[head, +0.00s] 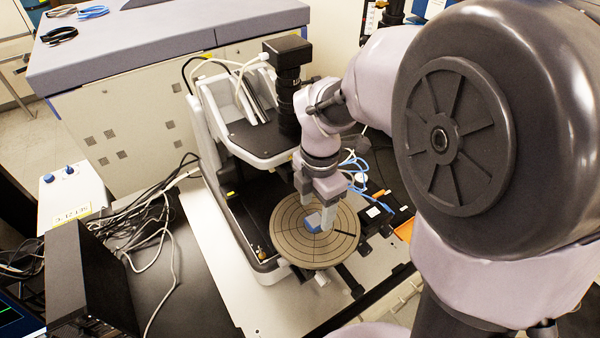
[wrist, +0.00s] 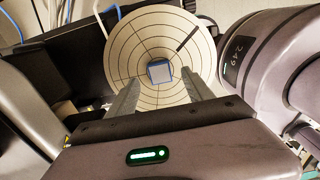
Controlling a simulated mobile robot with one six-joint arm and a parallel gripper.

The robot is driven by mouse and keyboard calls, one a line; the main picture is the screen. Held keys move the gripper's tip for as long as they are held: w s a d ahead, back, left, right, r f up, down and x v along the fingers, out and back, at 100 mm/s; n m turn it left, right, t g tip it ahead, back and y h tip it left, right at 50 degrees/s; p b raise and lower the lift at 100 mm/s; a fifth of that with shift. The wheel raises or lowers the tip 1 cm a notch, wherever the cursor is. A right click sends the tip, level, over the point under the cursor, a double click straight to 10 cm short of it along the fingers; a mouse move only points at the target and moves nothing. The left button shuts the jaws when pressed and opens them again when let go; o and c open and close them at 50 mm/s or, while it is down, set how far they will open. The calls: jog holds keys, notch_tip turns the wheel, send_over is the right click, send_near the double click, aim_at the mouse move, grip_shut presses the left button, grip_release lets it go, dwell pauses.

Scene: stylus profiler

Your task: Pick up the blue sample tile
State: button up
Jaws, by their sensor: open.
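The blue sample tile (head: 313,222) lies near the middle of the round, line-marked stage disc (head: 290,246). In the wrist view the tile (wrist: 160,71) shows a paler face with a blue border, near the centre of the disc (wrist: 133,38). My gripper (head: 320,217) is above the disc, pointing down, with its fingertips close to the tile. In the wrist view my gripper (wrist: 157,84) is open, with one finger to each side of the tile and slightly nearer the camera. Whether the fingers touch the tile cannot be told.
The white profiler frame with a black camera column (head: 288,90) stands just behind the disc. A dark slot or bar (head: 343,233) marks the disc's right side. Loose cables (head: 150,225) lie on the black bench to the left. A pale panel (head: 205,255) left of the disc is clear.

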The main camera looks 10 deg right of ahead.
aim_at(315, 220)
notch_tip(315, 220, down, 3)
jog(key=shift+s+r, duration=0.1)
jog(key=shift+f, duration=0.25)
jog(key=shift+r, duration=0.1)
jog(key=c, duration=0.5)
grip_shut()
jog(key=shift+r, duration=0.45)
notch_tip(315, 220, up, 2)
jog(key=shift+r, duration=0.25)
jog(key=s+d+r, duration=0.1)
jog(key=s+d, duration=0.2)
jog(key=s, duration=0.4)
jog(key=s+d, duration=0.3)
jog(key=s, duration=0.4)
jog(key=shift+s+d+r+b, duration=0.2)
jog(key=shift+s+r+b, duration=0.05)
jog(key=shift+r+b, duration=0.1)
jog(key=shift+c, duration=0.8)
grip_release()
grip_shut()
jog(key=shift+f, duration=0.1)
